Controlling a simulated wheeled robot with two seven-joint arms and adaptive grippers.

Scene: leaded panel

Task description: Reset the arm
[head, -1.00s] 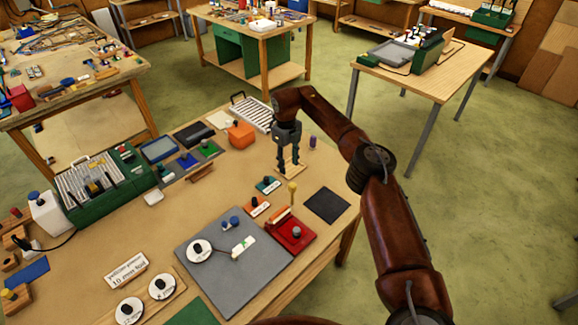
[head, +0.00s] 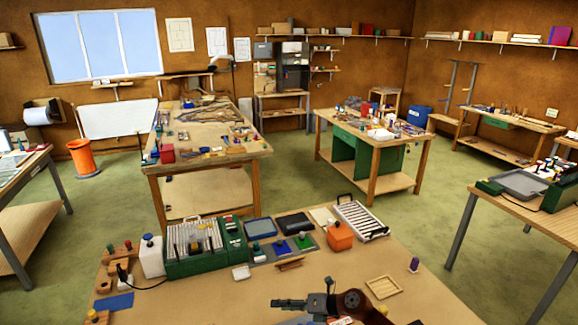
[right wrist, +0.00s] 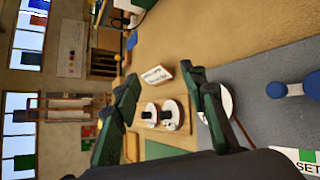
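My right gripper (head: 290,303) is low in the head view, over the near part of the workbench, with its fingers pointing left. In the right wrist view its two fingers (right wrist: 160,82) stand apart with nothing held between them; it is open and empty. Beyond them that view shows two round white-topped pieces with black knobs (right wrist: 160,115), a lettered card (right wrist: 157,75) and part of a grey mat (right wrist: 262,120). My left gripper is not in view.
Other tables stand behind.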

